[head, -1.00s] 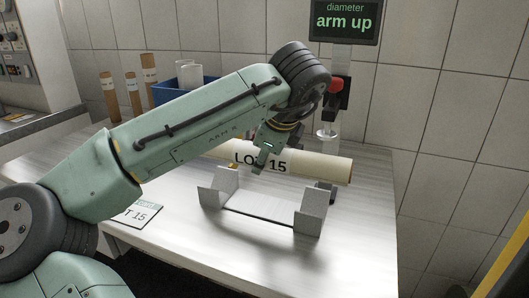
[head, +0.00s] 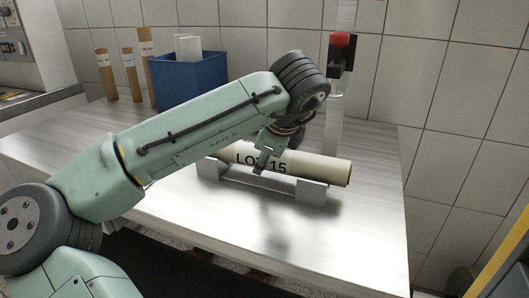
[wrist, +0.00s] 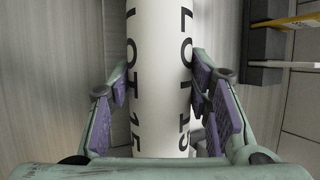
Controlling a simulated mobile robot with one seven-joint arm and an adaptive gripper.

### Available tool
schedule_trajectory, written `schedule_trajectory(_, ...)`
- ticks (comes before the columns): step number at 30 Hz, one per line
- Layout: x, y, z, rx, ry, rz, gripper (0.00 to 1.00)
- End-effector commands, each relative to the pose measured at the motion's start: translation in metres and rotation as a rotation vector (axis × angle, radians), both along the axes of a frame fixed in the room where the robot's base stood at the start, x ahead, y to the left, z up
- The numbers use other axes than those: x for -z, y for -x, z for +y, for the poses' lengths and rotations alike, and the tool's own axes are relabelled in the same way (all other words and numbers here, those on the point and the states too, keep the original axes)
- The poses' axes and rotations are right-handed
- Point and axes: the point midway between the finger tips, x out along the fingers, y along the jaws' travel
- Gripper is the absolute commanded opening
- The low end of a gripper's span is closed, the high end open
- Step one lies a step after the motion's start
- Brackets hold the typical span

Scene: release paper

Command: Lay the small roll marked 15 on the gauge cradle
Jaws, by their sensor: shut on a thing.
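The cream roll (head: 318,168) marked LOT 15 lies lengthwise over the grey gauge cradle (head: 265,190) in the head view. Its lower side is level with the tops of the cradle's end plates; I cannot tell whether it touches them. My gripper (head: 263,160) is shut on the roll around its middle, from above. In the wrist view the white roll (wrist: 160,50) runs between the purple pads of my gripper (wrist: 162,95), with its lettering along both sides. The cradle's far parts are hidden by the roll and my arm.
A blue bin (head: 190,82) holding white rolls stands behind my arm. Several brown tubes (head: 147,65) stand left of it. A gauge post with a red part (head: 342,40) rises behind the cradle. The table's front right (head: 360,230) is clear.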

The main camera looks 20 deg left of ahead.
Motion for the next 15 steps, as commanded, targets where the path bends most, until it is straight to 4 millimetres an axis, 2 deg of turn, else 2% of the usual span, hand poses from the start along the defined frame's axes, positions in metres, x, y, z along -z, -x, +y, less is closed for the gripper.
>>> schedule_trajectory(15,0.0028,-0.0002,-0.0003,0.001,0.000,-0.002,0.01)
